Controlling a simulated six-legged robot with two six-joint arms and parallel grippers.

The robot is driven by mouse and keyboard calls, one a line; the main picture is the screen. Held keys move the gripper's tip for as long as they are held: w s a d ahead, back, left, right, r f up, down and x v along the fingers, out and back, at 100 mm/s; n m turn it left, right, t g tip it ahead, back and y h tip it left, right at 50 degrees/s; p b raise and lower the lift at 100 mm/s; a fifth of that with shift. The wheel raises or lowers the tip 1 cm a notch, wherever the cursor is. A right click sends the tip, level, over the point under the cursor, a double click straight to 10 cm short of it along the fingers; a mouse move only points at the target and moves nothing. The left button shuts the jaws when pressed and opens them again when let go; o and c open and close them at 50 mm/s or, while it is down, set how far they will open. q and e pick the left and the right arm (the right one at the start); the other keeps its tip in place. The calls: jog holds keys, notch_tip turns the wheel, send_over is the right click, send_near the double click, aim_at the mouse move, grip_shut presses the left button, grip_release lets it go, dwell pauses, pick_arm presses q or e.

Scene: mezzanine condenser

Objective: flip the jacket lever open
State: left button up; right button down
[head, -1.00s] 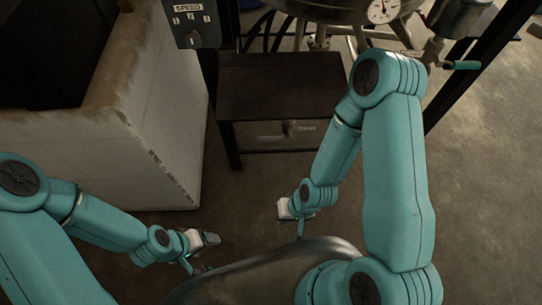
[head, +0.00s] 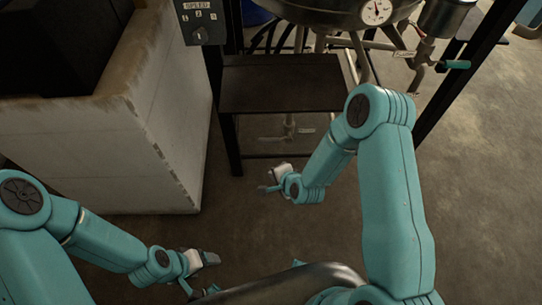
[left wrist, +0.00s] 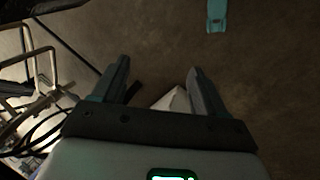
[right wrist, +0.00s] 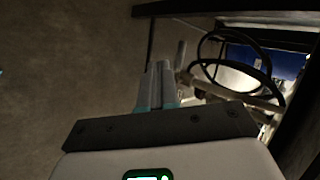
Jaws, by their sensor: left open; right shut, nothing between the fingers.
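A lever with a teal grip (head: 455,64) sticks out to the right from the pipework beside the round vessel (head: 320,12), at the upper right of the head view. I cannot tell for certain whether it is the jacket lever. A grey valve-like fitting (head: 290,131) also shows below the dark shelf. My right gripper (head: 268,187) is shut and empty, in front of and below the shelf, well apart from the teal grip. Its closed fingers show in the right wrist view (right wrist: 160,86). My left gripper (head: 200,274) is open and empty, low over the floor; its spread fingers show in the left wrist view (left wrist: 158,80).
A dark shelf (head: 282,84) on a black frame stands below the vessel. A speed control box (head: 200,22) and a dial gauge (head: 376,10) are above. A worn pale block (head: 110,140) stands at left. Floor (head: 480,200) on the right is clear.

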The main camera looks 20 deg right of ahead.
jog(key=w+d+f+m+t+h+b, duration=0.35)
jog(key=w+m+t+b, duration=0.35)
jog(key=w, duration=0.3)
jog(key=w+d+f+m+t+h+b, duration=0.2)
jog(key=w+f+m+t+b, duration=0.2)
jog(key=w+m+b, duration=0.4)
pick_arm(q)
jog(key=w+f+b, duration=0.1)
jog(key=f+b, duration=0.8)
jog(key=f, duration=0.8)
jog(key=w+a+f+t+b, duration=0.1)
jog(key=w+f+b, duration=0.1)
jog(key=f+b, duration=0.7)
notch_tip(320, 180, down, 8)
jog(key=shift+w+a+b, duration=0.15)
jog(key=shift+a+b, duration=0.1)
jog(key=shift+b, duration=0.05)
pick_arm(e)
jog(key=s+a+f+m+t+h, duration=0.1)
jog(key=f+m, duration=0.3)
jog(key=f, duration=0.8)
jog(key=s+a+f+m+t+h, duration=0.1)
jog(key=s+f+m+t+h, duration=0.1)
jog(key=f, duration=1)
jog(key=shift+s+f+m+t, duration=0.3)
jog(key=shift+m+t, duration=0.3)
jog(key=shift+m, duration=0.6)
jog(key=shift+a+h, duration=0.1)
jog(key=shift+h, duration=0.15)
